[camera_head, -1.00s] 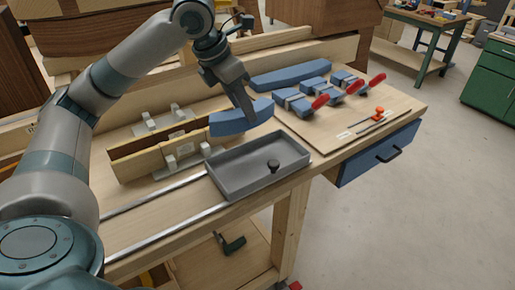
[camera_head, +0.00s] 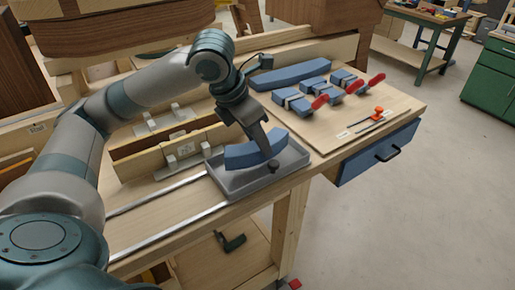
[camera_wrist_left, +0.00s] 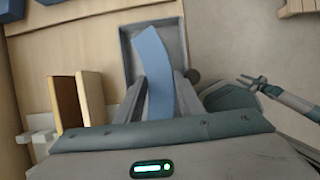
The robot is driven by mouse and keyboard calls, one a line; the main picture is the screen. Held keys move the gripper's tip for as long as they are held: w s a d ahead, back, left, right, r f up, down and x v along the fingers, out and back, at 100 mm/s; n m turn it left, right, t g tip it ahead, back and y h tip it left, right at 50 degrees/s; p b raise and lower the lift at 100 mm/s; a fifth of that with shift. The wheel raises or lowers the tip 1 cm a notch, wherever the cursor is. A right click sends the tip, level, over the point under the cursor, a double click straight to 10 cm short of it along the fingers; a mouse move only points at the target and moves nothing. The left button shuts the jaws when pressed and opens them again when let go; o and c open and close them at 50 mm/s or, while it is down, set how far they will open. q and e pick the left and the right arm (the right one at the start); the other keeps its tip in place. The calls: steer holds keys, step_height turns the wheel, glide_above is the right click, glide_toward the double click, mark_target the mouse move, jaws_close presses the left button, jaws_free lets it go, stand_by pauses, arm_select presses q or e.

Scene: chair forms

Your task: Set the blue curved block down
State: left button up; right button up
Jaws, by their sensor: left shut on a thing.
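The blue curved block (camera_head: 254,151) is in my left gripper (camera_head: 267,150), over the grey tray (camera_head: 232,186) in the head view. My left gripper is shut on the block. In the left wrist view the block (camera_wrist_left: 154,72) stands out between the two fingers (camera_wrist_left: 160,100), with the tray (camera_wrist_left: 127,48) behind it. I cannot tell whether the block touches the tray floor. The dark round knob (camera_head: 273,166) at the tray's near side sits close to the block.
Behind the tray lie a longer blue curved piece (camera_head: 290,76) and several blue clamped blocks with red handles (camera_head: 319,102). A wooden jig with metal clamps (camera_head: 170,152) stands to the left. A blue drawer (camera_head: 378,153) hangs under the bench's right end.

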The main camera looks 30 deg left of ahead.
mark_target(255, 145)
arm_select(q)
steer(key=shift+f, duration=1.5)
steer(key=o, duration=1)
steer(key=v, duration=1.2)
